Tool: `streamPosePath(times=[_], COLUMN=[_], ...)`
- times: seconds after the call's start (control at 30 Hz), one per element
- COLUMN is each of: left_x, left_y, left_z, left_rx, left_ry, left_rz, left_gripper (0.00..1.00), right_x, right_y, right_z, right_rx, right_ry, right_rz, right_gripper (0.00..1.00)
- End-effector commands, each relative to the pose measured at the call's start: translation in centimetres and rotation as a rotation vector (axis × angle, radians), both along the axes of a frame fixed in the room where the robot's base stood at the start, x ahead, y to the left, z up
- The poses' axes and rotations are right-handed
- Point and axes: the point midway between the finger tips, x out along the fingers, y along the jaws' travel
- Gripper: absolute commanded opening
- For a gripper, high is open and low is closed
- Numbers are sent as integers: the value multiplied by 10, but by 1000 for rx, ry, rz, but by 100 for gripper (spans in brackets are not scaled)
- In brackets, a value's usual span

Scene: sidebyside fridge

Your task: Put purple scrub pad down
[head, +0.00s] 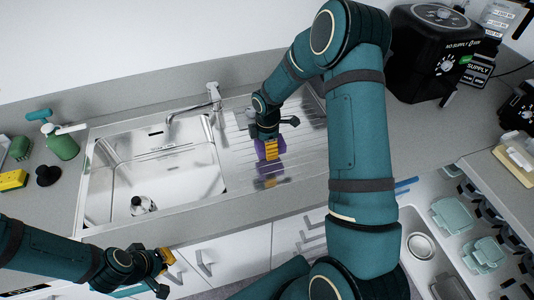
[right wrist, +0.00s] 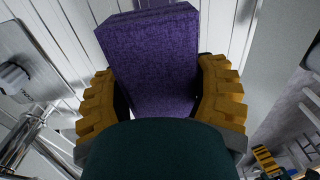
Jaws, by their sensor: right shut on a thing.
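The purple scrub pad (right wrist: 150,65) is held between the yellow ridged fingers of my right gripper (right wrist: 160,100) in the right wrist view. In the head view my right gripper (head: 270,150) points down over the ribbed steel drainboard (head: 308,150), right of the sink basin. The pad (head: 259,154) shows beside its yellow fingers, with a purple reflection in the steel below. I cannot tell whether the pad touches the drainboard. My left gripper (head: 165,264) is low in front of the counter, away from the pad; its finger opening is unclear.
The sink basin (head: 150,182) has a faucet (head: 195,118) behind it. A green bottle (head: 62,145) and a yellow sponge (head: 12,180) are at the left. A black appliance (head: 435,55) stands back right. An open dish rack (head: 440,235) sticks out front right.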

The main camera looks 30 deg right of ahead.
Motion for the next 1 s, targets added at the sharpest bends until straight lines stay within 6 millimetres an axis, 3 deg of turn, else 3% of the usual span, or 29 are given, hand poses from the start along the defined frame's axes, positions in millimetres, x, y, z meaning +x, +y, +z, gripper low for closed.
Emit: streamPosePath(times=[0.4, 0.73, 0.77, 0.83, 1.0], left_x=[0, 0, 0, 0, 0], left_y=[0, 0, 0, 0, 0], left_z=[1, -1, -1, 0, 0], left_rx=[0, 0, 0, 0, 0], left_ry=[0, 0, 0, 0, 0], left_rz=[0, 0, 0, 0, 0], left_gripper=[0, 0, 0, 0, 0], right_x=[0, 0, 0, 0, 0], right_y=[0, 0, 0, 0, 0], right_z=[-42, -46, -46, -45, -45], right_rx=[0, 0, 0, 0, 0], right_ry=[1, -2, -2, -1, -1], right_rz=[-1, -1, -1, -1, -1], right_gripper=[35, 35, 73, 97, 100])
